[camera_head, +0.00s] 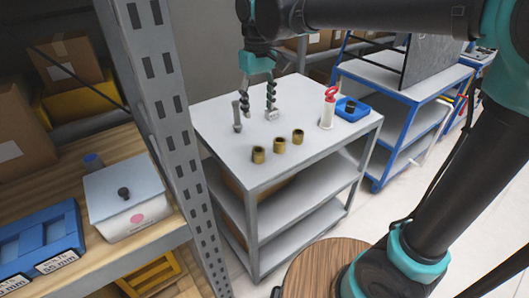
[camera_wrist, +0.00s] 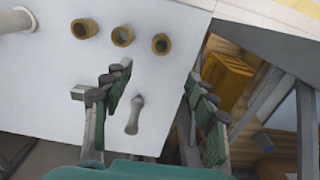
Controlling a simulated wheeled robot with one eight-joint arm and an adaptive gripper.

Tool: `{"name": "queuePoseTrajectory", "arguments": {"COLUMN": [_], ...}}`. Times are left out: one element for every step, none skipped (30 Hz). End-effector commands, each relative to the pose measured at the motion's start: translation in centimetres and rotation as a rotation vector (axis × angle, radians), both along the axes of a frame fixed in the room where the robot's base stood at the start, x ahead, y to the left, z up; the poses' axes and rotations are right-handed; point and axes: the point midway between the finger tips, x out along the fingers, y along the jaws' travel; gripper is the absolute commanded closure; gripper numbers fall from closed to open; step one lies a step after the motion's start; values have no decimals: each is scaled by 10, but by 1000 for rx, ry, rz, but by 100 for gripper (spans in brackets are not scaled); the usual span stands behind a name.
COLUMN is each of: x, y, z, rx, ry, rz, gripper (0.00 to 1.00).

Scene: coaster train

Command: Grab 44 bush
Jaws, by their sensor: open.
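Three short brass bushes stand in a row near the front of the grey cart top: the left bush (camera_head: 258,155), the middle bush (camera_head: 279,145) and the right bush (camera_head: 298,136). They also show in the wrist view as open rings (camera_wrist: 84,28), (camera_wrist: 122,36) and (camera_wrist: 161,43). No size marking is readable on them, so I cannot tell which is 44. My gripper (camera_head: 257,106) is open and empty over the cart's back left part, apart from the bushes. In the wrist view its fingers (camera_wrist: 160,75) point toward the bushes.
A grey pin (camera_head: 237,118) stands near my left finger; in the wrist view it appears between the fingers (camera_wrist: 135,115). A white cylinder with a red handle (camera_head: 328,108) and a blue tray (camera_head: 352,111) sit at right. A metal shelf post (camera_head: 168,110) stands left of the cart.

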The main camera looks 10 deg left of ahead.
Motion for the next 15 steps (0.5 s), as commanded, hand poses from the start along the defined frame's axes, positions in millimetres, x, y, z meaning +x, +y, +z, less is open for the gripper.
{"name": "queuePoseTrajectory", "arguments": {"x": [0, 0, 0, 0, 0, 0, 0, 0, 0, 0, 0, 0, 0, 1, 0], "y": [0, 0, 0, -1, -1, 0, 0, 0, 0, 0, 0, -1, 0, 0, 0], "z": [-10, -16, -24, -30, -37, -44, -51, -56, -65, -70, -75, -82, -87, -90, -95], "rx": [0, 0, 0, 0, 1, 1, 1, 1, 1, 1, 1, 1, 1, 1, 1], "ry": [0, 0, 0, 0, -1, -1, -1, -1, -1, -1, -1, -1, -1, -1, -1], "rz": [-1, -1, -1, -1, -1, -1, -1, -1, -1, -1, -1, -1, -1, -1, -1], "gripper": [42, 42, 42, 42, 42, 42, 42, 42, 42, 42, 42, 42, 42, 42, 42]}}
